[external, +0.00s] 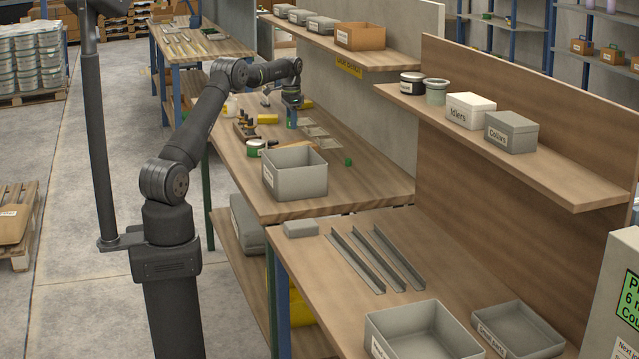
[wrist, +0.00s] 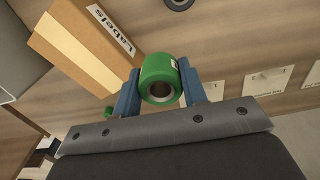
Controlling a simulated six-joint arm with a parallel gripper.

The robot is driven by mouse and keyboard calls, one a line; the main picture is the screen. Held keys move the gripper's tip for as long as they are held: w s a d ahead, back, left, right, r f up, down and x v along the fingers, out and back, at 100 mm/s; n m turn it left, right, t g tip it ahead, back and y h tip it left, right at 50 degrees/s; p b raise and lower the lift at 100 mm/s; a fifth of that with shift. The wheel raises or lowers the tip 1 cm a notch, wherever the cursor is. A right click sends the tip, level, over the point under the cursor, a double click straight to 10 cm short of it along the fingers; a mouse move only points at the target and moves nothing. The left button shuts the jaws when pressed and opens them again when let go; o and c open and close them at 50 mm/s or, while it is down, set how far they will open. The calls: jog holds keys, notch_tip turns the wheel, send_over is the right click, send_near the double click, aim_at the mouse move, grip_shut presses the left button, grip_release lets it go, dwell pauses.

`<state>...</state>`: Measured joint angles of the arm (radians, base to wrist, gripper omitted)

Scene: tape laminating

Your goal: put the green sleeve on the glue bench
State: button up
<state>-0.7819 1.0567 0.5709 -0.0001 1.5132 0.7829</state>
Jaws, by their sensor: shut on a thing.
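The green sleeve (wrist: 160,78) is a short green ring with a dark hole, held between the two blue fingers of my gripper (wrist: 160,90) in the wrist view. In the external view, my gripper (external: 292,110) is above the far part of the middle wooden bench (external: 350,195), pointing down.
A brown box (external: 360,36) sits on the shelf; a box marked "Labels" (wrist: 85,45) shows in the wrist view. The middle bench's right front is clear.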

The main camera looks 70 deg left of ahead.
notch_tip(320, 180, down, 10)
jog(key=shift+s+a+r, duration=0.1)
dwell(0.4)
jog(key=shift+f, duration=0.2)
jog(key=o, duration=0.7)
jog(key=shift+o, duration=0.2)
notch_tip(320, 180, up, 12)
jog(key=shift+r, duration=0.15)
